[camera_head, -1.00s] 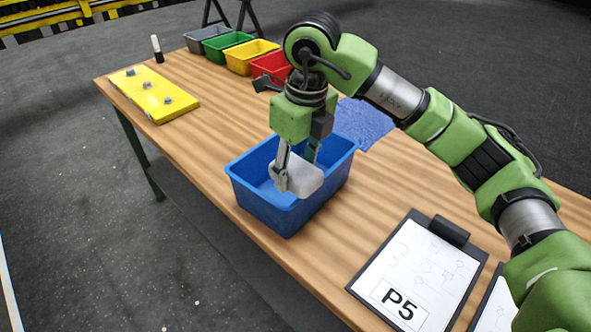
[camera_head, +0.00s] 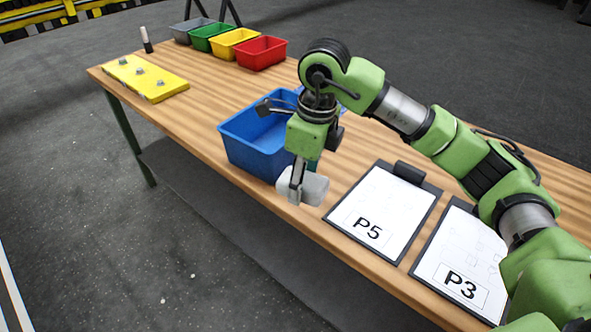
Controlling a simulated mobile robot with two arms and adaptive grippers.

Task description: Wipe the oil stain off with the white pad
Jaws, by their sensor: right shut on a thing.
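The white pad (camera_head: 315,187) is in my right gripper (camera_head: 297,190), which is shut on it. It is near the table's front edge, in front of the blue bin and left of the P5 clipboard. I cannot tell whether the pad touches the tabletop. I see no oil stain in this view; the arm, gripper and pad hide part of the table. My left gripper is not in view.
The blue bin (camera_head: 237,151) stands just behind the gripper. Clipboards P5 (camera_head: 385,212) and P3 (camera_head: 465,262) lie to the right. Red (camera_head: 262,55), yellow, green and grey bins line the back edge. A yellow board (camera_head: 130,84) with bolts lies far left.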

